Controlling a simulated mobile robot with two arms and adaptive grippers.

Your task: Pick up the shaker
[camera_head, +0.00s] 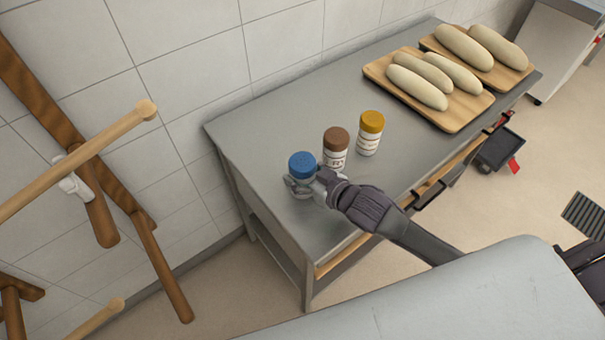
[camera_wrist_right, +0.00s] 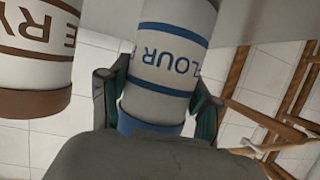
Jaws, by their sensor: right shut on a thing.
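The shaker with a blue lid (camera_head: 301,164) stands at the near left end of the grey metal table (camera_head: 262,130). My right gripper (camera_head: 306,187) is around its body and shut on it. In the right wrist view the white shaker (camera_wrist_right: 172,50) appears upside down, with a blue "FLOUR" label, between the two fingers of the gripper (camera_wrist_right: 160,100). In the head view the gripper hides most of its lower body, so I cannot tell whether its base touches the table. My left gripper is not in view.
A brown-lidded shaker (camera_head: 335,148) stands close beside it, and a yellow-lidded one (camera_head: 370,133) stands farther right. Wooden boards (camera_head: 452,124) with several dough loaves lie at the far end. A wooden rack (camera_head: 84,165) stands left of the table, by the tiled wall.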

